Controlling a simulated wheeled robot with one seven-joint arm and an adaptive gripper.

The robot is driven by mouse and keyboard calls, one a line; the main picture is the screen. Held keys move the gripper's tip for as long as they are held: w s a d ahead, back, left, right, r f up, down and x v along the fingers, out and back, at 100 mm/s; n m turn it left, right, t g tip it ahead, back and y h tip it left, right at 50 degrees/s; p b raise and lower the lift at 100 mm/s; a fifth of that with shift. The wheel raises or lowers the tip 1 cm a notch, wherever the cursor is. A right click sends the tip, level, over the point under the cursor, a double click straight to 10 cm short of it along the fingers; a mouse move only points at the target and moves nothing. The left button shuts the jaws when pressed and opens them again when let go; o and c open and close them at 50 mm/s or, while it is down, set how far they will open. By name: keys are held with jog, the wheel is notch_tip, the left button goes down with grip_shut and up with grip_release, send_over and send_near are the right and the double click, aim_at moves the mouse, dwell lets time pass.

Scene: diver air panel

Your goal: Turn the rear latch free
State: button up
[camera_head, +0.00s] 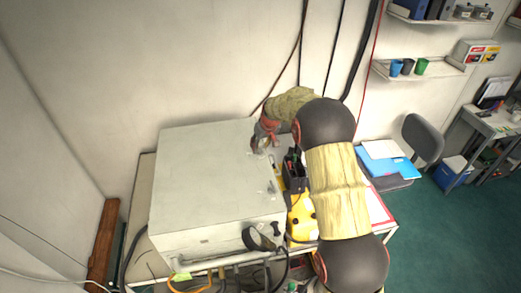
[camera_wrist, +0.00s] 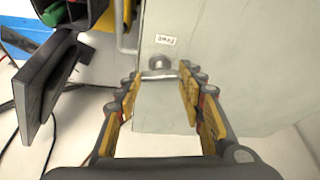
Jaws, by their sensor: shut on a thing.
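The rear latch (camera_wrist: 159,73) is a small metal piece with a round knob, on the pale grey face of the air panel box. A small label (camera_wrist: 166,40) sits just beyond it in the wrist view, upside down. In the head view my gripper (camera_head: 262,140) is at the back right edge of the box (camera_head: 195,185). My fingers and arm hide the latch there.
A dark bin (camera_head: 294,172) and a yellow case (camera_head: 301,218) stand right of the box. A dark flat panel (camera_wrist: 42,85) is left of my fingers in the wrist view. Hoses and cables hang behind and at the front. Shelves (camera_head: 420,72) are at the far right.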

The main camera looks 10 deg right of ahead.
jog(key=n+b, duration=0.1)
jog(key=n+y+b, duration=0.1)
jog(key=b, duration=0.1)
jog(key=n+b, duration=0.1)
jog(key=shift+w+d+f+n, duration=0.15)
jog(key=shift+d+f+n, duration=0.05)
jog(key=shift+f+n, duration=0.1)
jog(key=n+b, duration=0.1)
jog(key=n+g+y+b, duration=0.1)
jog(key=n, duration=0.1)
jog(key=shift+w+d+r+n+y+b, duration=0.1)
jog(key=shift+r+n+y+b, duration=0.1)
jog(key=shift+n+y+b, duration=0.15)
jog(key=n, duration=0.2)
jog(key=n+g, duration=0.1)
jog(key=shift+w+d+r+n+g+y, duration=0.1)
jog(key=shift+r+n+g+y, duration=0.05)
jog(key=shift+n+g+y, duration=0.15)
jog(key=shift+w+n+g+p, duration=0.2)
jog(key=shift+n+g+p, duration=0.6)
jog(key=shift+n+p, duration=1)
jog(key=shift+n+b, duration=0.3)
jog(key=shift+n, duration=0.15)
jog(key=o, duration=1.2)
